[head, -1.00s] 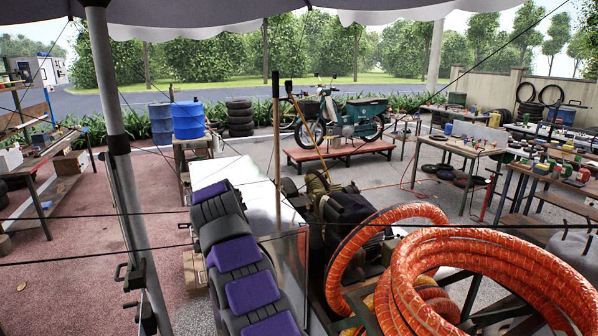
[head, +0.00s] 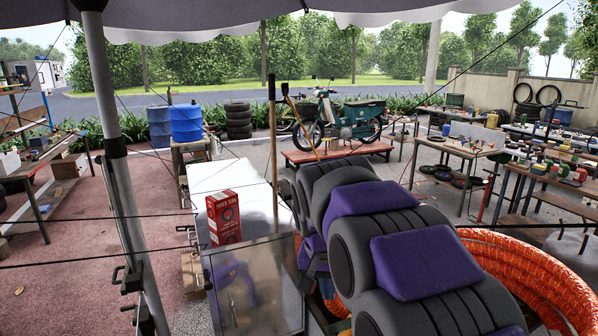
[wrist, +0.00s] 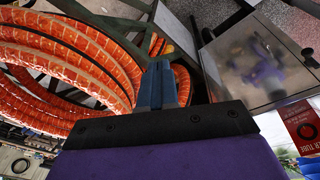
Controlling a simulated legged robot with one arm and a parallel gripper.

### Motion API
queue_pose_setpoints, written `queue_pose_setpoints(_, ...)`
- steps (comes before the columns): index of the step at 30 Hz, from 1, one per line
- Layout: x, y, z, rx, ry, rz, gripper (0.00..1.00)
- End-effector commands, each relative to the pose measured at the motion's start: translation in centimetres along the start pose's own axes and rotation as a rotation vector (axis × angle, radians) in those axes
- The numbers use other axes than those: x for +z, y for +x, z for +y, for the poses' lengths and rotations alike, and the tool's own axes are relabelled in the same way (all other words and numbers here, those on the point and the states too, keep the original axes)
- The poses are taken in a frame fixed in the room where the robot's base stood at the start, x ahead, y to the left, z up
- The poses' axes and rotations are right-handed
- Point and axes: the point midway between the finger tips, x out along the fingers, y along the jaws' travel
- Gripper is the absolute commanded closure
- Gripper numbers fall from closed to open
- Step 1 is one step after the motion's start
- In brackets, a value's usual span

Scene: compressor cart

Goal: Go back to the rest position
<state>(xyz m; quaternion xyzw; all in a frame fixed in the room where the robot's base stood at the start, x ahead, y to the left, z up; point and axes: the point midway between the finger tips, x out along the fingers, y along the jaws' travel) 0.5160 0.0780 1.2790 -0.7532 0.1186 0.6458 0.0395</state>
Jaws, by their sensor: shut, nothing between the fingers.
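My gripper (wrist: 158,85) shows in the wrist view with its blue-grey fingers together and nothing between them. It points toward the orange hose coils and the dark frame of the cart, and I cannot tell how far off these are. In the head view my purple and grey arm runs from the lower right up to the middle and folds down there. The fingers cannot be made out in that view. The orange hose (head: 545,275) is partly hidden behind my arm, and it also fills the upper left of the wrist view (wrist: 70,50).
A red box (head: 223,217) stands upright on a white-topped bench (head: 225,176), left of my arm. A metal panel (head: 262,290) below it reflects my arm. A wooden pole (head: 273,150) and a tent post (head: 122,190) stand nearby. The paving at left is open.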

Motion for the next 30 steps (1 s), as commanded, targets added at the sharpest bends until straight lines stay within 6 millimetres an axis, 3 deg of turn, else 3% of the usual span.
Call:
queue_pose_setpoints(6,7.3,0.4,5.3,-0.002,-0.064,-0.082,1.00)
queue_pose_setpoints(15,18.5,2.3,10.8,-0.030,-0.147,-0.190,1.00)
queue_pose_setpoints(24,29.4,4.9,14.0,-0.076,-0.211,-0.283,1.00)
queue_pose_setpoints(30,32.8,5.9,14.7,-0.093,-0.230,-0.309,1.00)
